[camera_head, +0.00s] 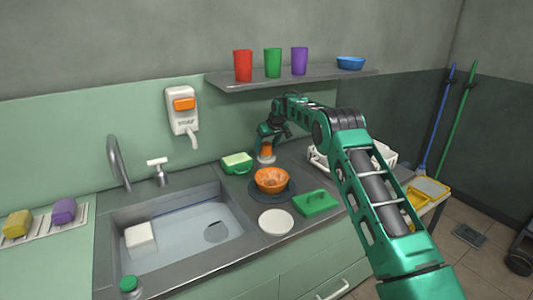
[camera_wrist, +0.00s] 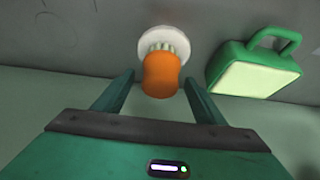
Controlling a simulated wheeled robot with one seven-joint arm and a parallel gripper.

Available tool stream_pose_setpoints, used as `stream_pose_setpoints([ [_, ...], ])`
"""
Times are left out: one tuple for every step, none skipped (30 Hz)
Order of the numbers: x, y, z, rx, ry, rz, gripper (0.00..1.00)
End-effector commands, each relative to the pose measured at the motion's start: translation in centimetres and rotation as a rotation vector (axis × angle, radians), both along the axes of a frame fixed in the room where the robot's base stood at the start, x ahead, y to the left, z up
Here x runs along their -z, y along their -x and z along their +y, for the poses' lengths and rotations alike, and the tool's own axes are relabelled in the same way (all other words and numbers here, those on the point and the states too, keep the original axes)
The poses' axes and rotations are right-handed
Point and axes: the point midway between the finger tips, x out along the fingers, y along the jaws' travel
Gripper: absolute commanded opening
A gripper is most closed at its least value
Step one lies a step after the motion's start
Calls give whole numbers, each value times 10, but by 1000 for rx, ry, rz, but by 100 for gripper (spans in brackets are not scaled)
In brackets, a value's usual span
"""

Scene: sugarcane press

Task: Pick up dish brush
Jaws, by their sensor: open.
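The dish brush has a rounded orange handle (camera_head: 266,149) and stands on the counter behind the orange bowl in the head view. In the wrist view its orange handle (camera_wrist: 161,76) is near the centre, with pale bristles and a round white base beyond it. My gripper (camera_head: 268,137) is directly above the brush in the head view. In the wrist view my open gripper (camera_wrist: 159,80) has one finger on each side of the handle, with visible gaps. I cannot tell how deep the handle sits between the fingers.
A green block with a handle and pale face (camera_wrist: 254,69) stands close right of the brush in the wrist view. The sink (camera_head: 180,230) is left; a shelf (camera_head: 315,76) hangs above.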

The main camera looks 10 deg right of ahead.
Motion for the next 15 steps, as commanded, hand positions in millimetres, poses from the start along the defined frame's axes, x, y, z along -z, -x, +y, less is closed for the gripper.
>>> stream_pose_setpoints([
  [0,0,0,0,1,-1,65],
  [0,-1,-1,1,0,-2,65],
  [0,-1,-2,1,0,-2,65],
  [0,-1,-2,3,0,-2,65],
  [0,-1,-3,3,0,-2,65],
  [0,-1,-4,4,0,-2,62],
  [0,-1,-5,4,0,-2,55],
  [0,-1,-5,5,0,-2,48],
  [0,-1,-7,6,0,-2,38],
  [0,-1,-7,6,0,-2,31],
  [0,-1,-7,6,0,-2,24],
  [0,-1,-7,6,0,-2,21],
  [0,-1,-7,6,0,-2,21],
  [-1,-1,-7,6,0,-2,17],
  [-1,-1,-7,6,0,-2,17],
])
